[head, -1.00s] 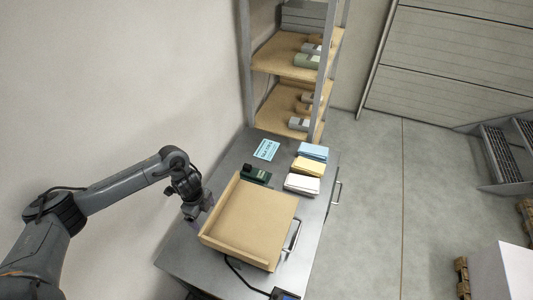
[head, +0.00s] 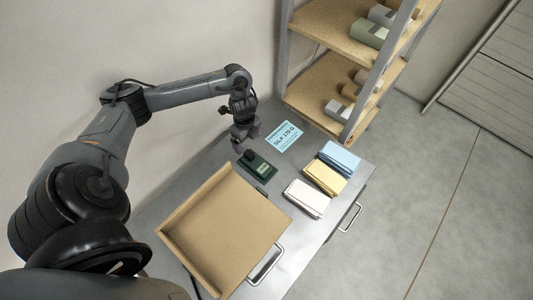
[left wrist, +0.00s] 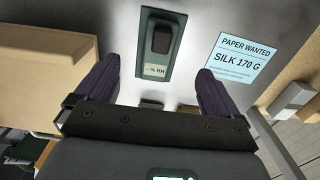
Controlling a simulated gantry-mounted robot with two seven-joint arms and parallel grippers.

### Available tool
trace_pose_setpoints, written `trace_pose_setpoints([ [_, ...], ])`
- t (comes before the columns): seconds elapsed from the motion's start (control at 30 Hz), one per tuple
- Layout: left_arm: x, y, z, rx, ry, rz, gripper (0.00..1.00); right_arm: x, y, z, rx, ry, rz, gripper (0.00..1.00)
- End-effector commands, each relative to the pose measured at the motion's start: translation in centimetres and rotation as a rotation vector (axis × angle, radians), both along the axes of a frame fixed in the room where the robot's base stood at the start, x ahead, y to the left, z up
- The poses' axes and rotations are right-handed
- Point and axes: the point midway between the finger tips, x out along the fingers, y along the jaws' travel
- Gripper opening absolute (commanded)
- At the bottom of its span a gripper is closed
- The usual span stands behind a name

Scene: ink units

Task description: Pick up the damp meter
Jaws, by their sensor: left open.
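The damp meter (head: 262,168) is a dark green block with a black raised part, lying on the grey metal tabletop beside the tan tray. In the left wrist view the damp meter (left wrist: 161,46) shows a pale label reading "% RH". My left gripper (head: 241,145) is open and empty, just behind and left of the meter in the head view. In the left wrist view the two dark fingers of my left gripper (left wrist: 158,70) stand apart, with the meter lying between and beyond their tips. No contact shows. My right gripper is in neither view.
The tan open tray (head: 168,229) stands in front of the meter. White (head: 306,199), yellow (head: 325,177) and blue (head: 339,157) stacks lie to the right. A blue card (head: 284,137) reading "SILK 170 G" lies behind. A wooden shelf rack (head: 320,88) stands at the back.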

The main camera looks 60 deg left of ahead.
Motion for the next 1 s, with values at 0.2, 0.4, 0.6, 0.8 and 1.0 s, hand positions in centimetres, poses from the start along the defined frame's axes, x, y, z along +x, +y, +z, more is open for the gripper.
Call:
trace_pose_setpoints([
  [0.2, 0.0, 0.0, -2.6, -0.001, 0.002, 0.001, 0.96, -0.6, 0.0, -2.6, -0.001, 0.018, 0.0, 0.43],
  [0.4, 0.0, -0.1, -5.3, -0.003, 0.002, 0.003, 0.96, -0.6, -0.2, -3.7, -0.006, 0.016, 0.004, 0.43],
  [0.6, 0.1, -0.1, -7.0, 0.0, 0.002, 0.0, 0.96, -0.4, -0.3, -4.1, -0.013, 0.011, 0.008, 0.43],
  [0.8, 0.3, -0.1, -7.9, -0.001, 0.001, 0.002, 0.96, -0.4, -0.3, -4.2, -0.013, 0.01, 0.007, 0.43],
  [1.0, 0.9, -0.5, -10.5, -0.002, 0.001, 0.003, 0.96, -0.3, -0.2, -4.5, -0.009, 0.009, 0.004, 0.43],
])
